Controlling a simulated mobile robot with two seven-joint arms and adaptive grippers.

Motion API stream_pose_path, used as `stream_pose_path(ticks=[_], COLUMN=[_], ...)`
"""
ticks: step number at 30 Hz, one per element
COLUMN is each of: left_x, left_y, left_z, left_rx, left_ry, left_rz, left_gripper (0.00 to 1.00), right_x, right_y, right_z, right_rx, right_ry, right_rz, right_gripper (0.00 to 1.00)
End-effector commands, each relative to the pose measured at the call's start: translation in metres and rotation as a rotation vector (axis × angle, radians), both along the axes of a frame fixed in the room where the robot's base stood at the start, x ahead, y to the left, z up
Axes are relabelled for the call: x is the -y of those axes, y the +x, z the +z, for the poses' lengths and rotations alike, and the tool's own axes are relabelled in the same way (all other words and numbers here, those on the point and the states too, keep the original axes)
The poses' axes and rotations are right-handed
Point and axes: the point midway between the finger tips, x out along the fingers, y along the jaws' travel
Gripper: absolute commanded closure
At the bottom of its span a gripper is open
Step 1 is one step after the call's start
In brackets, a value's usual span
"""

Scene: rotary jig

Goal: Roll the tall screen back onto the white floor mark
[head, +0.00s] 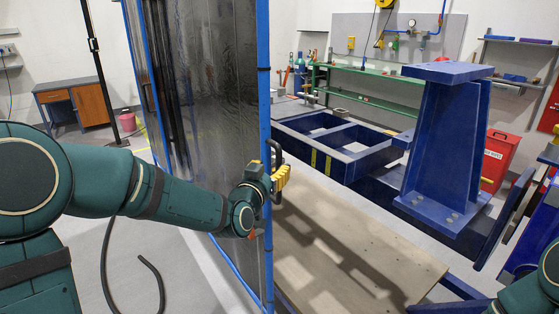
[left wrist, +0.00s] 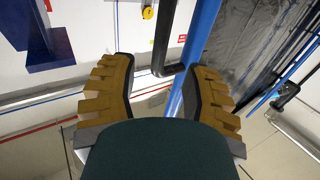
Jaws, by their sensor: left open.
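The tall screen (head: 215,90) stands upright, with a blue frame and a dark, glossy see-through sheet. A black handle (head: 275,152) is fixed to its near blue post; the handle (left wrist: 163,38) and the blue post (left wrist: 199,45) also show in the left wrist view. My left gripper (head: 281,178) is at the handle's lower part. In the left wrist view its yellow-padded fingers (left wrist: 158,92) are apart, with the handle's end between them; contact is unclear. A white stripe (head: 208,268) lies on the floor left of the screen's foot. My right gripper is out of view.
A wooden platform (head: 340,250) and a blue jig (head: 440,150) fill the right side. A green bench (head: 370,85) stands behind. A wooden desk (head: 75,100) and a pink bucket (head: 127,121) stand at the far left. Grey floor shows left of the screen.

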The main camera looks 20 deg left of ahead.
Motion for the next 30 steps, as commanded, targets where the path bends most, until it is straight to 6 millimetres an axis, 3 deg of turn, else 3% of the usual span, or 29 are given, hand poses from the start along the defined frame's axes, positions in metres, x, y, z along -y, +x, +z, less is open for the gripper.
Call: stream_pose_path(ticks=[3,10,23,26,27,28,30], left_x=[0.002,0.005,0.005,0.005,0.005,0.005,0.005], left_y=[0.023,0.052,0.061,0.061,0.061,0.061,0.06], left_z=[-0.001,0.0,0.0,0.0,0.0,0.0,0.0], left_rx=[0.0,0.0,0.001,0.0,0.0,0.0,0.0], left_ry=[0.0,0.0,0.0,0.0,0.0,0.0,0.0], left_rz=[-0.001,-0.002,-0.001,-0.001,-0.001,-0.001,-0.001], left_gripper=[0.52,0.52,0.52,0.81,0.95,1.0,1.0], right_x=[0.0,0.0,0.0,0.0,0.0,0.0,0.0], right_y=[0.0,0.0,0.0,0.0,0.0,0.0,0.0], right_z=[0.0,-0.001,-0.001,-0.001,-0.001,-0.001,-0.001], right_rx=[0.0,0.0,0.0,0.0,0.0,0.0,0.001], right_ry=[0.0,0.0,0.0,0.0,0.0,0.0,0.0], right_rz=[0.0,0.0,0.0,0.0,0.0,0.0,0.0], right_gripper=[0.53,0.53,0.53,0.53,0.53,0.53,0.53])
